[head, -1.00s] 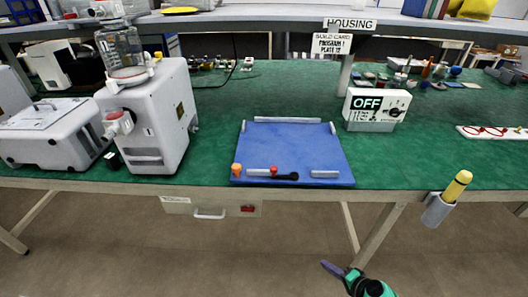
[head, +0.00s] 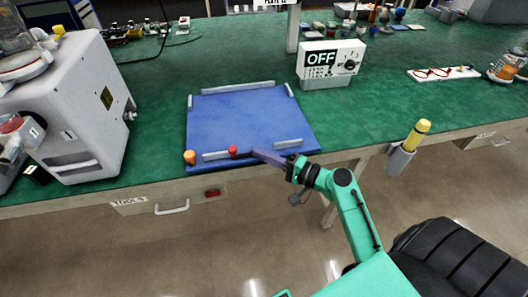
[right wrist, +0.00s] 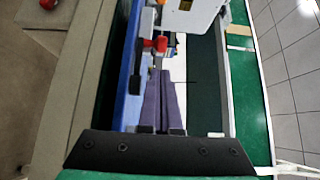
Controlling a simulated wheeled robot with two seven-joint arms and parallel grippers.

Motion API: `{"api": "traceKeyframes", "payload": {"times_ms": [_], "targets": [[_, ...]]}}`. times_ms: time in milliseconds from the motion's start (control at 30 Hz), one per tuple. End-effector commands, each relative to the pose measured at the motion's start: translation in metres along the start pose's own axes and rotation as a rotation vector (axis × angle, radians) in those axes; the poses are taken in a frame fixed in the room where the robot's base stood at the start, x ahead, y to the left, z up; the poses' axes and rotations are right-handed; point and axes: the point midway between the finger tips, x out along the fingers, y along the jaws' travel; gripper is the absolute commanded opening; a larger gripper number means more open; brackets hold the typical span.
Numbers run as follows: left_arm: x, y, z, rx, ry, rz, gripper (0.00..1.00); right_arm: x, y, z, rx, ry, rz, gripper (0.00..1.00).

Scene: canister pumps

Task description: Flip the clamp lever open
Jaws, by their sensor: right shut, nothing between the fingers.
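The blue plate (head: 245,122) lies on the green bench with grey bars along its edges. At its front edge are an orange knob (head: 189,157) and the clamp, with a red part (head: 232,151). The red part also shows in the right wrist view (right wrist: 160,44), with the black lever handle (right wrist: 135,84) left of the fingers. My right gripper (head: 256,153) is shut and empty, its purple fingertips just right of the red part. In the head view it hides the black handle. I cannot tell whether it touches the lever. My left gripper is out of view.
The white canister machine (head: 85,105) stands left of the plate. The OFF box (head: 328,62) stands behind it at right. A holder with a yellow-topped tool (head: 405,147) hangs on the bench's front edge. Green bench between is free.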

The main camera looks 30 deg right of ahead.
Motion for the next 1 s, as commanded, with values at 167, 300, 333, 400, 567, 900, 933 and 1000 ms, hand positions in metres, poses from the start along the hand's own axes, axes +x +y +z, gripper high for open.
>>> {"api": "traceKeyframes", "payload": {"times_ms": [167, 300, 333, 400, 567, 900, 933, 1000], "targets": [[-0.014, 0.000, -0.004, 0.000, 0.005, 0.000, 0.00, 0.039, -0.004, 0.000, 0.000, -0.001, -0.002, 0.00], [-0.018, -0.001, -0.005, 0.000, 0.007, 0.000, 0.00, 0.058, -0.002, 0.000, 0.001, 0.001, -0.001, 0.00], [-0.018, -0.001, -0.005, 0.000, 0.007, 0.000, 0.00, 0.060, -0.002, 0.000, 0.000, 0.001, 0.000, 0.00], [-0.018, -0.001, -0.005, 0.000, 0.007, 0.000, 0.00, 0.063, -0.001, 0.000, 0.000, 0.000, 0.001, 0.00], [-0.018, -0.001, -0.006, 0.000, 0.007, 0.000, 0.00, 0.064, 0.000, 0.000, -0.001, 0.000, 0.002, 0.00], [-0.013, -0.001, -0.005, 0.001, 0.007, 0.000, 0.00, 0.063, 0.001, 0.000, -0.002, -0.018, 0.001, 0.00], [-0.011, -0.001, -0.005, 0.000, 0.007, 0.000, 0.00, 0.063, 0.002, 0.000, -0.002, -0.025, 0.000, 0.00], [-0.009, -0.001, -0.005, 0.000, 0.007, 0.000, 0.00, 0.063, 0.002, 0.001, -0.004, -0.042, 0.001, 0.00]]}}
